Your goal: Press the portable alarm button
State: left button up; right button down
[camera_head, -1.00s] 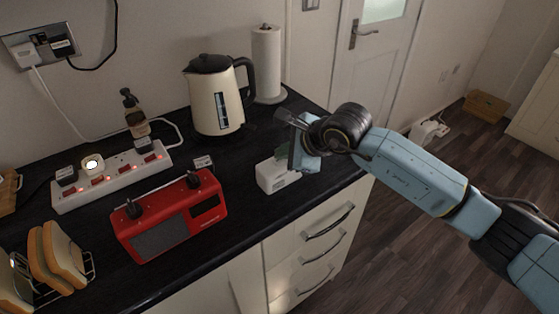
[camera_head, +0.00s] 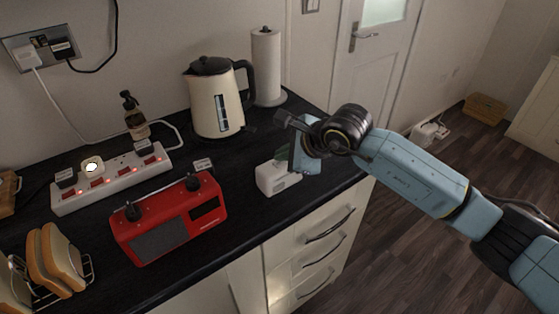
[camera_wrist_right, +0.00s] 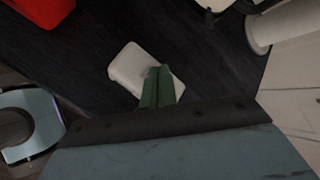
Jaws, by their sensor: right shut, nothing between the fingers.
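A small white box (camera_head: 279,178), which I take to be the portable alarm, lies on the black worktop near its right front edge. It also shows in the right wrist view (camera_wrist_right: 132,70). Its button cannot be made out. My right gripper (camera_head: 281,155) is shut and empty, with its green fingers pointing down at the box's top. In the right wrist view the fingertips (camera_wrist_right: 158,73) overlap the right part of the box. I cannot tell whether they touch it. My left gripper is not in view.
A red radio (camera_head: 170,218) stands to the left of the box. A cream kettle (camera_head: 212,105) and a paper towel roll (camera_head: 266,65) stand behind. A power strip (camera_head: 115,178), a dark pump bottle (camera_head: 134,115) and a toast rack (camera_head: 75,290) are further left.

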aim_at(284, 166)
jog(key=shift+r, duration=0.45)
notch_tip(284, 166, up, 6)
jog(key=shift+p, duration=1.25)
